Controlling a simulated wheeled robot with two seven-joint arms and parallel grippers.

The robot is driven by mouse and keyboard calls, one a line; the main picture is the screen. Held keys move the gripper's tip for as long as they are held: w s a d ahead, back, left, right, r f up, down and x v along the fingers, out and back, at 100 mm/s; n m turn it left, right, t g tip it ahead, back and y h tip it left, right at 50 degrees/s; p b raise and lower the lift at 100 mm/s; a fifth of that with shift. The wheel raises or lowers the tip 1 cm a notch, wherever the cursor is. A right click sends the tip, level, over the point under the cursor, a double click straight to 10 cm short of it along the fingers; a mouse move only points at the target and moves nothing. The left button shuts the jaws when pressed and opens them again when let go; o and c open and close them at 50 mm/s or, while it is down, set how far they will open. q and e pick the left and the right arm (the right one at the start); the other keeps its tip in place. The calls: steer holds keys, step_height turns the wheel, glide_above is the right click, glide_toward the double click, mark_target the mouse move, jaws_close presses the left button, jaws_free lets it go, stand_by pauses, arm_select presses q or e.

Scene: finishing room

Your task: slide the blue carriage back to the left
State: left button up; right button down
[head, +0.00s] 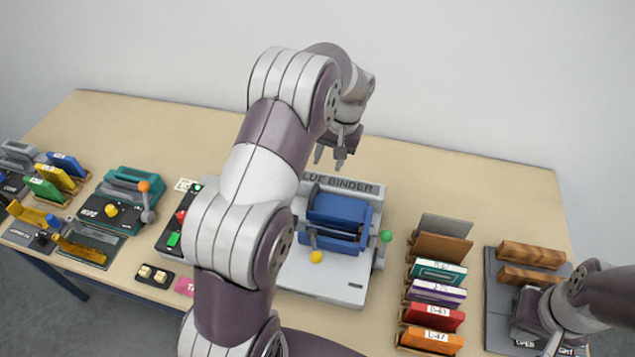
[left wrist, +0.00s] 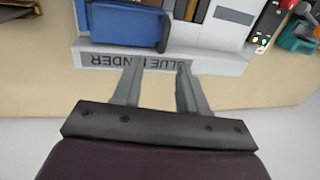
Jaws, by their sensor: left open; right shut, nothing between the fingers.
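The blue carriage (head: 338,212) sits on a grey and white machine (head: 318,284) whose rear label reads "LUE BINDER", its first letter hidden by my left arm. The carriage also shows in the left wrist view (left wrist: 124,25), toward the machine's right end as the head view has it. My left gripper (head: 330,162) is above and behind the machine. Its fingers (left wrist: 155,80) are apart and empty in the left wrist view, over the machine's rear edge, not touching the carriage. My right gripper (head: 550,343) is at the lower right, shut and empty, partly hidden by its own arm.
A yellow knob (head: 316,257) is in front of the carriage and a green knob (head: 386,236) to its right. A rack of labelled books (head: 434,292) stands to the right. A teal machine (head: 131,190) stands to the left. The table behind the binder is clear.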

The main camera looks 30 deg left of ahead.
arm_select(q)
steer(key=p, duration=0.2)
glide_above(315, 191)
steer(key=d+x, duration=0.1)
steer(key=x, duration=0.5)
steer(key=f, duration=0.3)
steer(key=f+p, duration=0.1)
steer(key=f, duration=0.1)
steer(key=shift+w+d, duration=0.25)
steer(key=shift+d, duration=0.1)
steer(key=shift+f, duration=0.35)
steer(key=shift+s+a+f, duration=0.15)
steer(key=shift+a+f, duration=0.1)
arm_select(e)
steer(key=r, duration=0.1)
steer(key=a+r, duration=0.1)
steer(key=r, duration=0.1)
steer(key=shift+a+r, duration=0.15)
steer(key=shift+r, duration=0.15)
arm_select(q)
steer(key=shift+d, duration=0.1)
jaws_close()
